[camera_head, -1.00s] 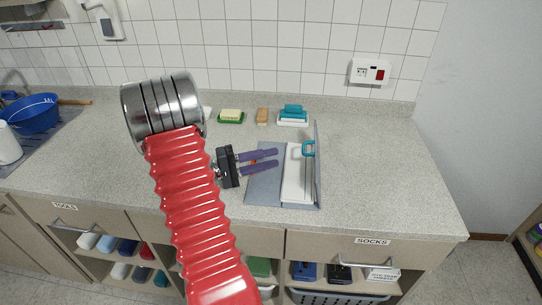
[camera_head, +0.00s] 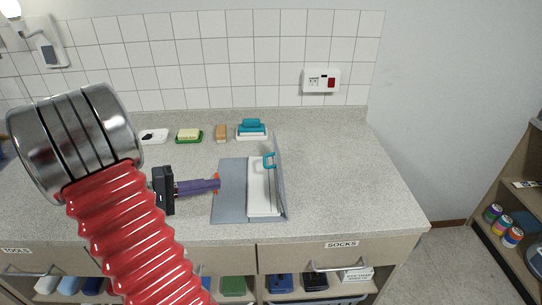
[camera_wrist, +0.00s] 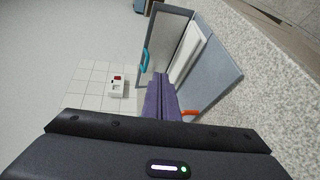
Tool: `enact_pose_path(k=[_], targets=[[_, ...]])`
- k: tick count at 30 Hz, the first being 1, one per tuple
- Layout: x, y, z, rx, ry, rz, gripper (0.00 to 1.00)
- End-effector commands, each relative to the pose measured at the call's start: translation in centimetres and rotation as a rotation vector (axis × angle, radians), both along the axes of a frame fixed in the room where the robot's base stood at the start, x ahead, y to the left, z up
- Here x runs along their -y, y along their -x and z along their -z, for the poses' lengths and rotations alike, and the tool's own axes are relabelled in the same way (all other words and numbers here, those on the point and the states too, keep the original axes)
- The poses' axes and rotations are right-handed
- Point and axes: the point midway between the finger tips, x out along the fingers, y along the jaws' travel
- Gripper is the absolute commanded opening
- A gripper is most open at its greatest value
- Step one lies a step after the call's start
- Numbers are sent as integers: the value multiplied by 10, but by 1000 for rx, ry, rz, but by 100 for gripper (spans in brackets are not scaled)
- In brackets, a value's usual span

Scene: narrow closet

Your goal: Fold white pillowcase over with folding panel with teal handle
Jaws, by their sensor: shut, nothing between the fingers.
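The white pillowcase (camera_head: 258,195) lies as a narrow strip on the blue-grey folding board (camera_head: 231,202). The folding panel (camera_head: 281,185) stands raised along its right side, with the teal handle (camera_head: 268,161) near its top. My gripper (camera_head: 219,184) has purple fingers, shut and empty, at the board's left side beside a small orange part. In the wrist view, the fingers (camera_wrist: 161,78) point toward the board (camera_wrist: 213,72), with the teal handle (camera_wrist: 145,61), raised panel (camera_wrist: 168,37) and pillowcase (camera_wrist: 188,55) beyond. The fingers look apart from the teal handle and panel.
Behind the board stand a teal-and-white item (camera_head: 252,130), a brown brush or block (camera_head: 221,132) and a green dish (camera_head: 189,136). The tiled wall has an outlet (camera_head: 321,81). The countertop (camera_head: 350,185) right of the board is clear.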

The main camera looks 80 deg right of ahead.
Motion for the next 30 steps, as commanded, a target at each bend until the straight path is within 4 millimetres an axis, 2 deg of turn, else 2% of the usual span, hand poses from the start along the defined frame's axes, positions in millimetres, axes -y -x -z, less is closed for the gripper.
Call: enact_pose_path(k=[4, 14, 30], targets=[[-35, -18, -9, 104, -88, -41, 0], [-114, -56, -15, 331, -300, -177, 0], [-258, -111, -26, 700, -646, -539, 0]])
